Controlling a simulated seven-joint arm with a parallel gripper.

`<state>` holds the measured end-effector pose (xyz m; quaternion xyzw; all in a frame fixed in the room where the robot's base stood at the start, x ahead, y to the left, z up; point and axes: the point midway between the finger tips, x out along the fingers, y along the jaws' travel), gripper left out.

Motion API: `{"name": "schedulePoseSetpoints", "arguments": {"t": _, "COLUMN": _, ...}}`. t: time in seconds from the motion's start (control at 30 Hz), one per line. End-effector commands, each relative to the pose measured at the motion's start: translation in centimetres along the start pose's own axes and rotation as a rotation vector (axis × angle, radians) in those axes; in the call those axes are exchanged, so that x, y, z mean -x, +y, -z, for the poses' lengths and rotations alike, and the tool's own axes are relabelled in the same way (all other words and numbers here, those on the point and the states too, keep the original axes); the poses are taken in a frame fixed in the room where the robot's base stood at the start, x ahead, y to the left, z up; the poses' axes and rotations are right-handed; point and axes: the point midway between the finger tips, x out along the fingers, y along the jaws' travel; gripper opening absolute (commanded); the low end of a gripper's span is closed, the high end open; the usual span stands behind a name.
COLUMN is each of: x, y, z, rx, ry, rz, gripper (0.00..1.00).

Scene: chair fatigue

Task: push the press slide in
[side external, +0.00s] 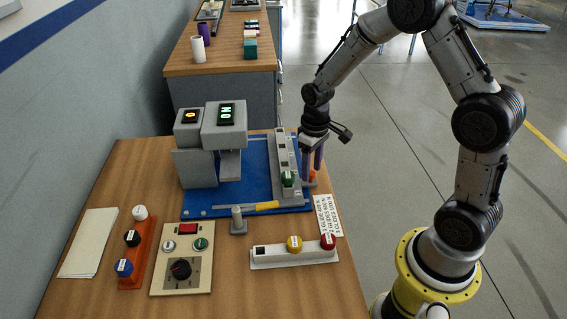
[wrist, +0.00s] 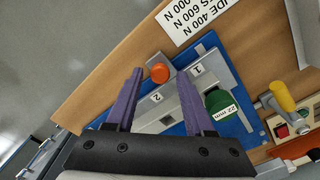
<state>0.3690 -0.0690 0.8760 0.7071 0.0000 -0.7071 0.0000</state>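The press (side external: 222,128) is a grey two-headed unit on a blue base plate (side external: 257,165). A long grey rail (side external: 283,150) lies along the plate's right side. The rail carries a green knob (side external: 288,179), labelled 22 mm in the wrist view (wrist: 220,102). An orange knob (wrist: 159,73) sits at the rail's outer side. Which part is the press slide I cannot tell for sure. My gripper (wrist: 160,74) points down by the rail's right side, its purple fingers apart and nothing held between them. The orange knob shows between the fingertips in the wrist view; contact cannot be told.
In front stand a grey post (side external: 238,222), a control panel (side external: 181,265), a rack with a yellow and a red knob (side external: 294,255), and a printed card (side external: 328,216). Floor lies right of the table.

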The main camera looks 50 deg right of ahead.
Motion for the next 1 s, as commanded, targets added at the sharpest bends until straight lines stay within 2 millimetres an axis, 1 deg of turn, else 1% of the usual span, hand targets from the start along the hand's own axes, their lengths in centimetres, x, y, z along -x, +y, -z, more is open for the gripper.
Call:
{"name": "schedulePoseSetpoints", "arguments": {"t": 0.03, "x": 0.0, "y": 0.0, "z": 0.0, "rx": 0.000, "ry": 0.000, "rz": 0.000, "gripper": 0.42}}
{"name": "schedulePoseSetpoints", "arguments": {"t": 0.17, "x": 0.0, "y": 0.0, "z": 0.0, "rx": 0.000, "ry": 0.000, "rz": 0.000, "gripper": 0.19}}
{"name": "schedulePoseSetpoints", "arguments": {"t": 0.2, "x": 0.0, "y": 0.0, "z": 0.0, "rx": 0.000, "ry": 0.000, "rz": 0.000, "gripper": 0.11}}
{"name": "schedulePoseSetpoints", "arguments": {"t": 0.27, "x": 0.0, "y": 0.0, "z": 0.0, "rx": 0.000, "ry": 0.000, "rz": 0.000, "gripper": 0.01}}
{"name": "schedulePoseSetpoints", "arguments": {"t": 0.53, "x": 0.0, "y": -0.1, "z": 0.1, "rx": 0.000, "ry": 0.000, "rz": 0.000, "gripper": 0.00}}
{"name": "schedulePoseSetpoints", "arguments": {"t": 1.0, "x": 0.1, "y": -0.9, "z": 1.0, "rx": 0.001, "ry": 0.002, "rz": 0.000, "gripper": 0.00}}
